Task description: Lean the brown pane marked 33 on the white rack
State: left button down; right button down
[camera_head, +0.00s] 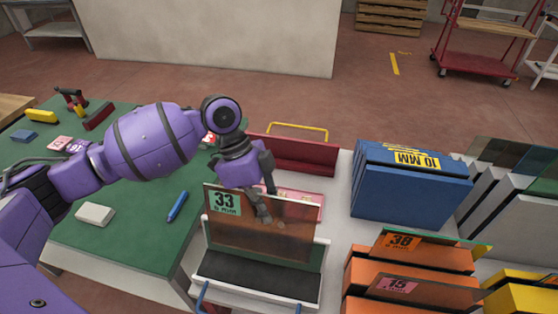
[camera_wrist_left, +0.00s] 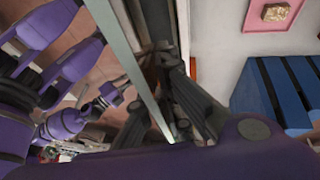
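The brown see-through pane (camera_head: 285,231) has a green label marked 33 and stands nearly upright, tilted slightly, at the white rack (camera_head: 318,268). Its lower edge is just above the rack's black ledge; I cannot tell if it bears on the rack. My left gripper (camera_head: 264,208) reaches over the pane's top edge, its fingers around it. In the left wrist view, the pane shows edge-on as a pale green strip (camera_wrist_left: 133,62) between the fingers of the left gripper (camera_wrist_left: 162,75), which appear closed on it. My right gripper is not in view.
A blue rack (camera_head: 410,195) marked 10 MM stands to the right. Orange racks (camera_head: 405,285) with panes marked 38 and 15 are at the front right. A red holder (camera_head: 300,155) is behind. The green table (camera_head: 135,235) at left holds a blue marker (camera_head: 177,206) and a white block (camera_head: 95,214).

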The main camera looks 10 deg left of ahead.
aim_at(267, 226)
pick_arm(q)
jog(key=shift+w+r, duration=0.15)
jog(key=shift+r, duration=0.1)
notch_tip(267, 226, down, 7)
jog(key=shift+f+b, duration=0.1)
jog(key=shift+b, duration=0.7)
jog(key=shift+f, duration=0.65)
jog(key=c, duration=1.9)
grip_release()
jog(key=shift+o, duration=0.2)
